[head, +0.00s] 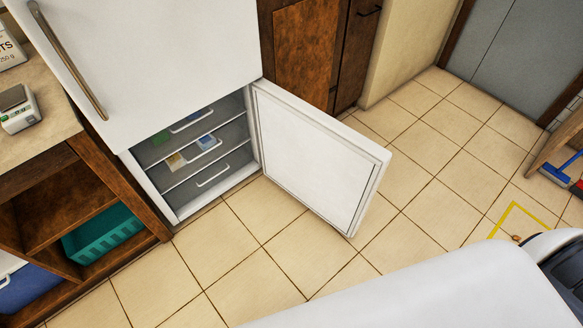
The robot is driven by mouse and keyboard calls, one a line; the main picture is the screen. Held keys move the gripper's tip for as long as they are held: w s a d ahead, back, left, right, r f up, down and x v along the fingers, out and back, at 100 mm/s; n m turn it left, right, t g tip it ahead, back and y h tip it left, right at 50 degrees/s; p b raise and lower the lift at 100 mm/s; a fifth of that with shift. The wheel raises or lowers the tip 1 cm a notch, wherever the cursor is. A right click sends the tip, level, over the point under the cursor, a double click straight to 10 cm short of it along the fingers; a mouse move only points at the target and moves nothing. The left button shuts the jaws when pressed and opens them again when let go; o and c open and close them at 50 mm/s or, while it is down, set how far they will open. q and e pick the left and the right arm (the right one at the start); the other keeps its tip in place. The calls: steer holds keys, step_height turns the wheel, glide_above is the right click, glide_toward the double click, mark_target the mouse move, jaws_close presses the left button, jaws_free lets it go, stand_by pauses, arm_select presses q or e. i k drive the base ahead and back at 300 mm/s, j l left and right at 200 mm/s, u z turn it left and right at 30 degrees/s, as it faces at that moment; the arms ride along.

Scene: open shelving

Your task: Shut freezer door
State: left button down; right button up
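The white freezer door (318,158) stands wide open, swung out to the right of the freezer compartment, with its inner face showing. The open freezer compartment (220,150) is at the bottom of the white fridge (185,50). Inside it are shelves or drawers with a few small items, one blue (207,142), one green and one yellowish. The upper fridge door is shut and has a long metal handle (68,60). Neither of my grippers is in view. A large white part of my own body crosses the bottom right.
Left of the fridge is a wooden counter (60,135) with a scale (17,108) on top and a teal basket (102,232) and blue container (28,287) below. Tiled floor (265,285) in front of the freezer is clear. Yellow tape (515,208) marks the floor at right.

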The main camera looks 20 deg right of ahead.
mark_target(333, 169)
steer(key=l+u, duration=0.2)
steer(key=u, duration=0.25)
steer(key=l+u, duration=0.2)
steer(key=u, duration=0.2)
steer(key=l+u, duration=0.25)
steer(key=u, duration=0.2)
steer(key=l+u, duration=0.2)
steer(key=u, duration=0.2)
steer(key=k+l, duration=0.15)
steer(key=l, duration=0.2)
steer(key=k+l, duration=0.1)
steer(key=l, duration=0.3)
steer(key=k+l, duration=0.15)
steer(key=l, duration=0.2)
steer(key=k+l, duration=0.1)
steer(key=l, duration=0.25)
steer(key=k+l, duration=0.15)
steer(key=l, duration=0.25)
steer(key=k+l, duration=0.1)
steer(key=l, duration=0.25)
steer(key=k+l, duration=0.15)
steer(key=l, duration=0.2)
steer(key=k+l, duration=0.1)
steer(key=l, duration=0.3)
